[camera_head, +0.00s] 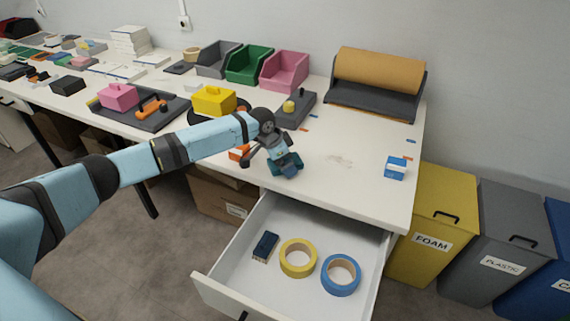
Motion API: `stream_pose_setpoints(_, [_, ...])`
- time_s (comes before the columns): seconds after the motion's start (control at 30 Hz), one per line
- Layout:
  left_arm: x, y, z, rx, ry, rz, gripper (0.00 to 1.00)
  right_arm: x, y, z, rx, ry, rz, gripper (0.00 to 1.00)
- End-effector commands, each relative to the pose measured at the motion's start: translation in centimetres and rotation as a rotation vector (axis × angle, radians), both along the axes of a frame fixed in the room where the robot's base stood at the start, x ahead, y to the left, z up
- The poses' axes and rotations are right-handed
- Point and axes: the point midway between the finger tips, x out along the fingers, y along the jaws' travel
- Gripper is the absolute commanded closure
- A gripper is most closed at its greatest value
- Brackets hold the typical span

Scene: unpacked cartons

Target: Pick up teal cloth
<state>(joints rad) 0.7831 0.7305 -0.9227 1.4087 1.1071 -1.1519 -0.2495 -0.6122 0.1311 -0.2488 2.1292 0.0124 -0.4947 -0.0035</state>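The teal cloth (295,158) appears as a small, dark teal, crumpled shape near the front edge of the white table, above the open drawer. My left arm comes in from the left, and its gripper (284,167) points down right at the cloth. The gripper covers part of the cloth, and its fingertips are too small and overlapped to tell whether they are open or shut on it. My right gripper is not in view.
The drawer (219,286) is open below the table (345,190), holding a dark blue brush (265,246), a yellow tape roll (298,258) and a blue tape roll (341,275). A paper roll (378,80) and bins line the back.

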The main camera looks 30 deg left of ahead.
Motion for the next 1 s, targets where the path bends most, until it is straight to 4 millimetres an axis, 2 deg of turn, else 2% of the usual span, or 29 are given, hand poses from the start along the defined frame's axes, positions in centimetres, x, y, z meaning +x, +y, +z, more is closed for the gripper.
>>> stream_pose_setpoints(0.33, [0.0,0.0,-0.2,-0.001,0.001,0.001,0.01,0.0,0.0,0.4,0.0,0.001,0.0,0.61])
stream_pose_setpoints(0.57, [0.0,0.0,-0.3,0.001,0.001,0.0,0.54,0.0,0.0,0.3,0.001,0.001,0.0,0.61])
stream_pose_setpoints(0.63, [0.0,0.0,-0.2,0.0,0.0,0.001,0.54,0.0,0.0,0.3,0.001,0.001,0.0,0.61])
stream_pose_setpoints(0.67, [0.0,0.0,-0.2,0.0,0.001,0.001,0.58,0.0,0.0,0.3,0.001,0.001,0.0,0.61])
stream_pose_setpoints(0.93, [0.0,0.1,-0.3,0.001,-0.001,0.0,0.58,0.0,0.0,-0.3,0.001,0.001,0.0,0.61])
stream_pose_setpoints(1.0, [0.0,0.0,0.9,0.0,-0.001,0.0,0.58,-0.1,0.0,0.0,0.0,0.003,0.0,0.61])
